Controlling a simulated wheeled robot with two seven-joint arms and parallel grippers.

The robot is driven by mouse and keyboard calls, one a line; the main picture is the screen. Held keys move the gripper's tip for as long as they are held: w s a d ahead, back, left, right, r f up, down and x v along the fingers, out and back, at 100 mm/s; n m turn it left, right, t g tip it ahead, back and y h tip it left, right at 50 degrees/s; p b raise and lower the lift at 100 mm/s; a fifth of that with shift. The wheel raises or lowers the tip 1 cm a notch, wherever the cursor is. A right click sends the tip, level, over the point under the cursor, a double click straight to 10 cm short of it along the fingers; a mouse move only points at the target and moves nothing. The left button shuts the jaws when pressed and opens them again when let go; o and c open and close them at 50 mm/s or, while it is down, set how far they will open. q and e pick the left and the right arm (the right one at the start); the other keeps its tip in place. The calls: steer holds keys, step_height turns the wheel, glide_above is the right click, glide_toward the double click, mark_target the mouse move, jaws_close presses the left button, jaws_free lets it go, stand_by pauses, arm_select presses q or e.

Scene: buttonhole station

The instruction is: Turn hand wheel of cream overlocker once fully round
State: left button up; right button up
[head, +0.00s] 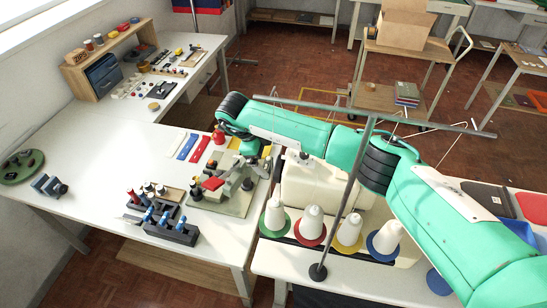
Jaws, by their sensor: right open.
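The cream overlocker (318,187) stands on the white table at the centre right, behind a row of thread cones. My right arm crosses in front of its top and hides much of it. I cannot make out its hand wheel. My right gripper (236,178) reaches down to the left of the overlocker, over a pale plate (234,204). Its jaws are open, and the fingertips are small and hard to separate from the grey and red parts there. My left gripper is not in view.
White thread cones on green (274,221), red (311,229), yellow (348,234) and blue bases (384,242) line the front. A thread stand pole (346,195) rises beside them. Dark holders with blue-handled tools (171,230) lie left. The table's left middle (90,150) is clear.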

mark_target(281, 169)
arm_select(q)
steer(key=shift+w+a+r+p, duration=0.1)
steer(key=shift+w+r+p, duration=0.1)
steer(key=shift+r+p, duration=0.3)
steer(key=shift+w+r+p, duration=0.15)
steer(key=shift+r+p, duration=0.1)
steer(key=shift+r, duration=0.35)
arm_select(e)
steer(key=x, duration=0.5)
steer(key=shift+s, duration=0.1)
steer(key=c, duration=0.9)
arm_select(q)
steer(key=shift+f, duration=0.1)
